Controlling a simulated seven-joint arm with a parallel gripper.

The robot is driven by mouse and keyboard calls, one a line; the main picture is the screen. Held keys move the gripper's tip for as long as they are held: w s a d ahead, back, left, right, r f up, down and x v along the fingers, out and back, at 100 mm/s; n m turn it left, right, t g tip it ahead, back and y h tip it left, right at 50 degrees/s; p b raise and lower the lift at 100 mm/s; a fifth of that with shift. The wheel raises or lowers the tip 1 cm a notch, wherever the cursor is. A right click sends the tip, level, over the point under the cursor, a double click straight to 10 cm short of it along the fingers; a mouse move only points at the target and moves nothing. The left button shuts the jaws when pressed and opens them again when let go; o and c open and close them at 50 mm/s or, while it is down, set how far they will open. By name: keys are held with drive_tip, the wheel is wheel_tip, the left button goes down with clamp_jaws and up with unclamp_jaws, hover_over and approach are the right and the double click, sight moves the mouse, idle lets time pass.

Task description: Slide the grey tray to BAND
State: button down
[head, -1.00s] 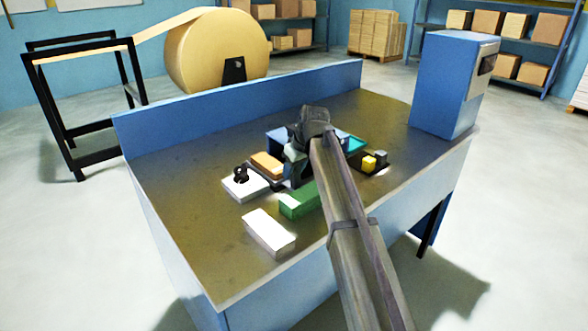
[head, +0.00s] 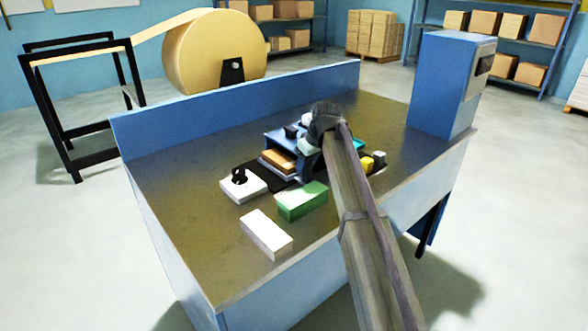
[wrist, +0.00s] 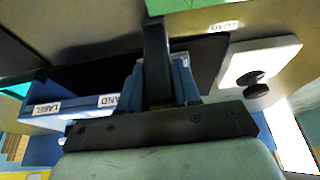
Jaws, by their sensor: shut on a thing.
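The grey tray (head: 280,172) lies on a dark track (head: 262,178) on the bench, with an orange-brown block (head: 278,160) on it, partly under a blue frame (head: 285,143). My gripper (head: 322,135) reaches down over the track just right of the block, and the arm hides part of the tray. In the wrist view the gripper (wrist: 160,100) is shut over the dark track (wrist: 205,62); its grip on the tray is mostly hidden. A partly covered label (wrist: 107,101) reading "AND" sits left of the gripper, and a LABEL tag (wrist: 46,108) is further left.
A white block with a black knob (head: 243,184) stands at the track's left end, near the LOAD tag (wrist: 225,26). A green box (head: 302,201) and a white box (head: 266,234) lie in front. A yellow block (head: 379,158) is right of my arm.

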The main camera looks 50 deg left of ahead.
drive_tip(key=w, duration=0.6)
drive_tip(key=shift+w, duration=0.2)
drive_tip(key=c, duration=0.9)
unclamp_jaws()
drive_tip(key=shift+r, duration=0.15)
drive_tip(key=v, duration=1.3)
drive_tip(key=shift+d+r, duration=0.2)
